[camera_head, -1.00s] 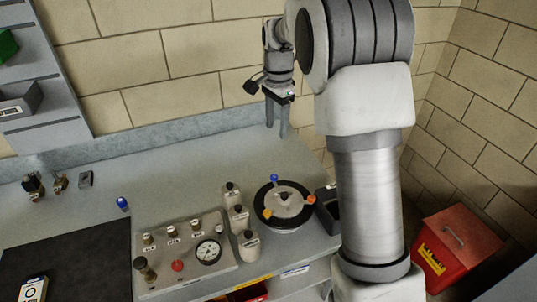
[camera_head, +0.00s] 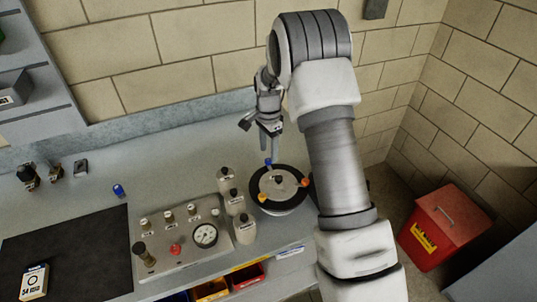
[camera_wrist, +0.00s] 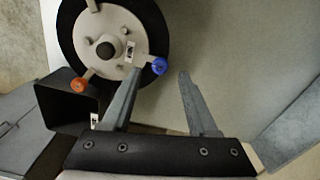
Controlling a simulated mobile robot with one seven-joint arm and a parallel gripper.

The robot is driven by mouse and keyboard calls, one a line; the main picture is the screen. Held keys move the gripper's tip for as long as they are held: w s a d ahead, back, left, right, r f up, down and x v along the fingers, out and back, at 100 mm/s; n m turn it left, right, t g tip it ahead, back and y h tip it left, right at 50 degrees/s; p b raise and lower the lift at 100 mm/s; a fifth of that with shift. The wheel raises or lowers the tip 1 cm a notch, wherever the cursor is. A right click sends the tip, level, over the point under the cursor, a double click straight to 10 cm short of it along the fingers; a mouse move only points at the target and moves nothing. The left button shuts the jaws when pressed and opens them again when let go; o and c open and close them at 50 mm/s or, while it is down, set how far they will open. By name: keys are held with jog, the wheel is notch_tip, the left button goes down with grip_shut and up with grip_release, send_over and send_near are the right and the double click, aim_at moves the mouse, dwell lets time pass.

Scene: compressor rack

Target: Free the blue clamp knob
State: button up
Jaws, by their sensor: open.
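The blue clamp knob (camera_head: 268,162) is at the far edge of the pale round lid (camera_head: 270,186) on the black-rimmed pot. The wrist view shows the knob (camera_wrist: 159,66) at the lid's edge. My gripper (camera_head: 271,154) is open and points down above that edge. In the wrist view my two fingers (camera_wrist: 161,73) lie on either side of the knob, with the left finger nearer to it. I cannot tell whether either finger touches it. An orange knob (camera_wrist: 79,85) and a yellow knob (camera_head: 262,197) are also on the lid's edge.
Several pale bottles (camera_head: 235,203) stand left of the pot. A gauge panel (camera_head: 180,238) and a dark mat (camera_head: 70,255) are farther left. A dark open box (camera_wrist: 68,100) is beside the pot. Another blue-topped item (camera_head: 119,190) stands on the bench. A red bin (camera_head: 440,228) is right.

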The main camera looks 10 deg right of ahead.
aim_at(269, 165)
jog(key=shift+f, duration=1.45)
jog(key=shift+c, duration=0.3)
grip_shut()
